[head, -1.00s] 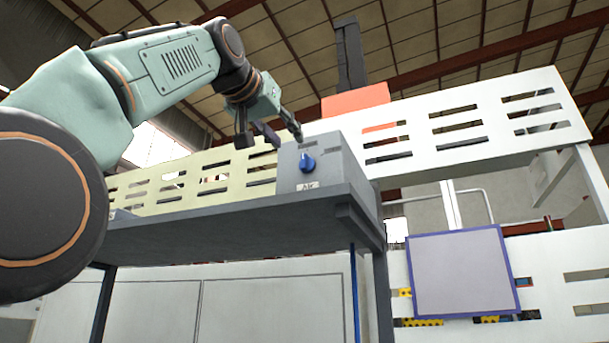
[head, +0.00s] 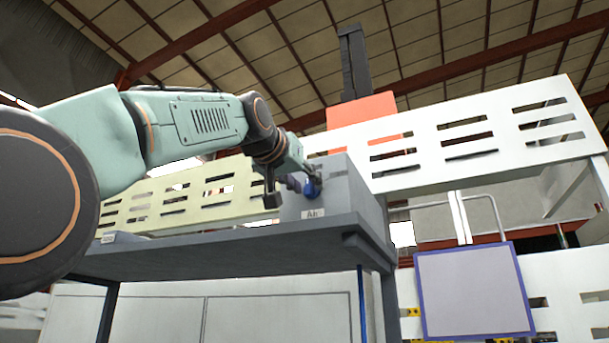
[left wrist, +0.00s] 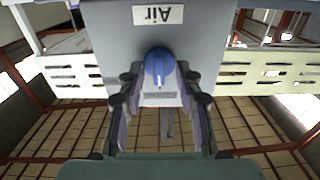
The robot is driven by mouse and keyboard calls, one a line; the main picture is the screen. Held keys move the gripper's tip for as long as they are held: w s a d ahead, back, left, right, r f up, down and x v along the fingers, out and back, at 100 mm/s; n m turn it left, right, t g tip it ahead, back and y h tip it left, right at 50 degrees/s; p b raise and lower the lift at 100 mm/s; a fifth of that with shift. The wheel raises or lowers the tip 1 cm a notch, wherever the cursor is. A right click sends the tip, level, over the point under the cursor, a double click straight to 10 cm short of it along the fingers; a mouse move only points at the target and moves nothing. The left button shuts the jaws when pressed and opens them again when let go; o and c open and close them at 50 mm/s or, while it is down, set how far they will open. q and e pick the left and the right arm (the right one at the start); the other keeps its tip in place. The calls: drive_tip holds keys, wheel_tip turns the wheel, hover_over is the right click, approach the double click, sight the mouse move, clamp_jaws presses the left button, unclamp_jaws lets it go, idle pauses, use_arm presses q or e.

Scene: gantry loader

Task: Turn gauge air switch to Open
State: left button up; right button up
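The gauge air switch is a blue knob (head: 311,188) on the front of a grey box (head: 345,190), above a white label reading "Air" (head: 312,213). In the left wrist view the knob (left wrist: 159,66) shows near the middle, with the label (left wrist: 158,14) above it in the picture. My left gripper (head: 292,190) is at the box front, beside and partly in front of the knob. In the left wrist view its open fingers (left wrist: 159,90) stand on either side of the knob. Whether they touch it I cannot tell. My right gripper is not in view.
The box stands on a dark grey shelf (head: 230,252). A white slotted panel (head: 480,135) and a cream slotted panel (head: 180,200) stand behind. An orange block (head: 362,112) is above the box. A blue-edged grey panel (head: 473,290) is at lower right.

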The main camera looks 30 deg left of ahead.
use_arm(q)
drive_tip(key=shift+s+d, duration=0.2)
drive_tip(key=shift+s, duration=0.05)
drive_tip(key=shift+w+a, duration=0.2)
drive_tip(key=shift+a, duration=0.15)
drive_tip(key=c, duration=0.3)
drive_tip(key=shift+w+f, duration=0.1)
drive_tip(key=shift+c, duration=0.9)
drive_tip(key=shift+d, duration=0.25)
clamp_jaws()
drive_tip(key=shift+a, duration=0.1)
